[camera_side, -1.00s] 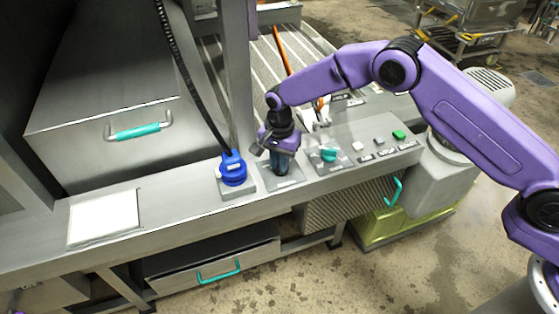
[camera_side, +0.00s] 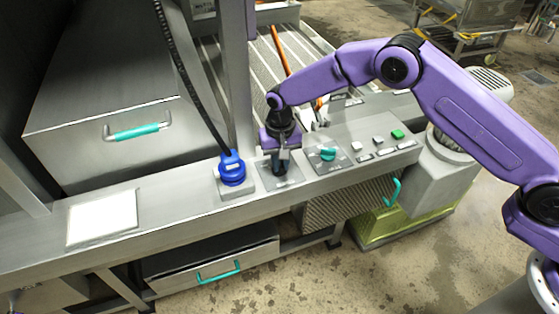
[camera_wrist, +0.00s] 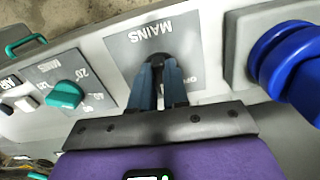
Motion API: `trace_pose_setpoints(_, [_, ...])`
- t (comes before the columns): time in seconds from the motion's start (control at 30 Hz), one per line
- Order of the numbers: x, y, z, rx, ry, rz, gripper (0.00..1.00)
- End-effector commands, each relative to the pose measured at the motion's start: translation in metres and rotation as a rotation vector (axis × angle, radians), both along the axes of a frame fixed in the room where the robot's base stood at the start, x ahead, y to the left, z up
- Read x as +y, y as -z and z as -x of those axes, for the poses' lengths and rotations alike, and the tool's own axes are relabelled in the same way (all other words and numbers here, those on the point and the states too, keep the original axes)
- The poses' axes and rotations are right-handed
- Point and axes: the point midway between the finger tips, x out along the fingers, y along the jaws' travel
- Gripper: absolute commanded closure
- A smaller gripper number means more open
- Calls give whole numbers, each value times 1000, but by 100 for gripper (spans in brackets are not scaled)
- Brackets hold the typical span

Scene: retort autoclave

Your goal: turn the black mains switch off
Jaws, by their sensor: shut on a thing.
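The black mains switch (camera_wrist: 158,62) shows in the wrist view on a grey plate (camera_wrist: 126,50) marked MAINS, upside down in this picture. Part of an OFF label is visible on the plate, right of my fingers. My gripper (camera_wrist: 162,84) points down at the plate, and its two dark blue fingers are shut on the switch. The fingers hide most of the switch, so its exact angle is unclear. In the side view my gripper (camera_side: 279,168) stands over the mains plate (camera_side: 290,184) and hides the switch.
A blue plug with a black cable (camera_side: 232,168) stands close to the left of the mains plate. A teal knob (camera_side: 327,154) is to the right, then white, grey and green buttons (camera_side: 398,134). A metal upright (camera_side: 237,80) rises behind. The panel's left part is mostly clear.

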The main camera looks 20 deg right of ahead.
Motion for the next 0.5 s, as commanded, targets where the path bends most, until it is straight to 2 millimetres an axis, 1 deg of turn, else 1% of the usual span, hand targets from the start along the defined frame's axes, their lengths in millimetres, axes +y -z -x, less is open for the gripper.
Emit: trace_pose_setpoints(0.5, [-3, -1, -2, -3, -487, -1, 100])
